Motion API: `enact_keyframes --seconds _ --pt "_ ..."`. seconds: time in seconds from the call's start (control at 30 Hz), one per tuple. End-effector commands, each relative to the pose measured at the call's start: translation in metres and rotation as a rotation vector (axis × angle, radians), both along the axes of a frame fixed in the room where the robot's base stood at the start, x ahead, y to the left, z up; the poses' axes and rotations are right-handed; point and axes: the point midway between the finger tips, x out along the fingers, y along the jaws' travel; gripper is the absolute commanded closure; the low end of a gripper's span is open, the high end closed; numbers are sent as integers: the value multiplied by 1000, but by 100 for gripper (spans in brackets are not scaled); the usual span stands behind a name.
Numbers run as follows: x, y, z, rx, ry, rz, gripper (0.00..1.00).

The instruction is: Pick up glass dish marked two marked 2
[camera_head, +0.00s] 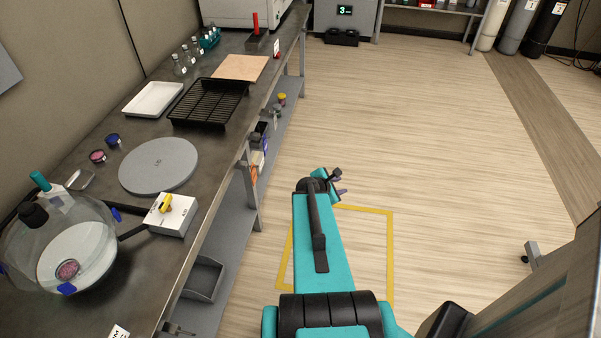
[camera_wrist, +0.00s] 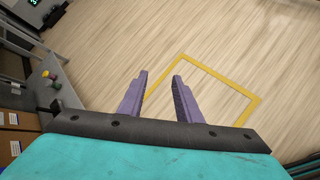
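Small round dishes show in the head view, and I cannot read a 2 on any of them. A dish with pink contents (camera_head: 97,156) and a blue dish (camera_head: 112,140) sit side by side on the dark bench (camera_head: 222,178). Another pinkish dish (camera_head: 67,270) lies on the white plate inside a clear glass vessel (camera_head: 98,218) at the lower left. My gripper (camera_wrist: 160,76) is open and empty in the wrist view, its purple fingers apart over the floor. In the head view it is right of the bench, well away from the dishes.
A grey disc marked LID (camera_head: 158,165) lies beside the dishes. A white tray (camera_head: 152,99) and a black rack (camera_head: 208,102) are farther back.

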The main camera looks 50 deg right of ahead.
Motion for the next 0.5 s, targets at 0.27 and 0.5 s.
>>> enact_keyframes --seconds 0.27,0.5 --pt "-18 -43 89 -116 125 128 69" --pt "-33 -74 155 -203 252 238 69"
